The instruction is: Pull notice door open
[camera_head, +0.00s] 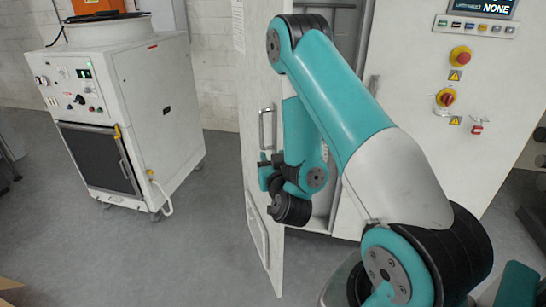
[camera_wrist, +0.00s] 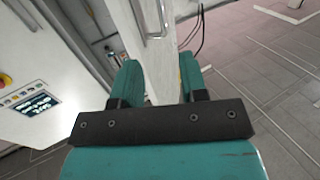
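The white notice door (camera_head: 262,215) of the cabinet stands ajar in the head view, with a paper sheet on its upper left part. Its metal handle (camera_head: 267,128) shows above my gripper (camera_head: 268,172), which is close to the door. In the wrist view, the two teal fingers of my gripper (camera_wrist: 159,62) are spread apart, with the door's edge (camera_wrist: 150,60) running between them. The handle also shows there, at the top (camera_wrist: 155,22). I cannot tell whether either finger touches the door.
The white cabinet body (camera_head: 440,110) with buttons, a display and red knobs stands right of the opening. A white wheeled machine (camera_head: 150,110) stands at the left. Grey floor (camera_head: 190,250) lies clear between that machine and the door.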

